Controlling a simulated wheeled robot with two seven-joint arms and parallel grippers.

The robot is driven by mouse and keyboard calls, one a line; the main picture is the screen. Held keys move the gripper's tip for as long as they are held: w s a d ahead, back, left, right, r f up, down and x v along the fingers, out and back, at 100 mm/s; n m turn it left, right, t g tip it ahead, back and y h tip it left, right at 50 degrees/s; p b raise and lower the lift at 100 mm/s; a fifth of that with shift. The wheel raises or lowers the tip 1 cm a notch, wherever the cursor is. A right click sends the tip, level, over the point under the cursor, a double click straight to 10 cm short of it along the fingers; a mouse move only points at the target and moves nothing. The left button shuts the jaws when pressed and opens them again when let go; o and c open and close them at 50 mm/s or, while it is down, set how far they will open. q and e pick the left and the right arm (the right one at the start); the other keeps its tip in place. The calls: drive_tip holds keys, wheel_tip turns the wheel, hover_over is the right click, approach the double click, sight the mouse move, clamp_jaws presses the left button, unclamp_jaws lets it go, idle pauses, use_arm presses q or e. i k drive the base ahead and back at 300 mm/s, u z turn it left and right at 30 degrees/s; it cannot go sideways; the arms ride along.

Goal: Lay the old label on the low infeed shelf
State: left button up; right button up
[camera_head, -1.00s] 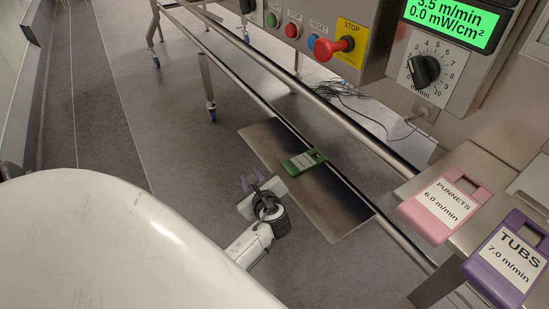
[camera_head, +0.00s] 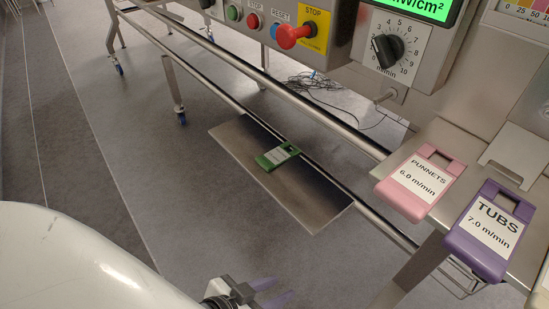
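A green label (camera_head: 277,156) with a white face lies flat on the low grey shelf (camera_head: 310,209), near the middle of its rail side. My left gripper (camera_head: 272,293) is at the bottom edge of the view, below and apart from the shelf. Its two purple-tinted fingers are spread apart with nothing between them. My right gripper does not show.
A pink PUNNETS label (camera_head: 419,184) and a purple TUBS label (camera_head: 489,231) sit on the higher ledge at right. Steel rails (camera_head: 268,85) run along the shelf's far side. A red stop button (camera_head: 291,36) juts from the panel above. Open floor lies left of the shelf.

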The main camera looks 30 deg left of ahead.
sight(274, 177)
drive_tip(key=z, duration=1.65)
drive_tip(key=k, duration=0.9)
drive_tip(key=u, duration=1.1)
drive_tip(key=i, duration=0.5)
drive_tip(key=u, duration=0.05)
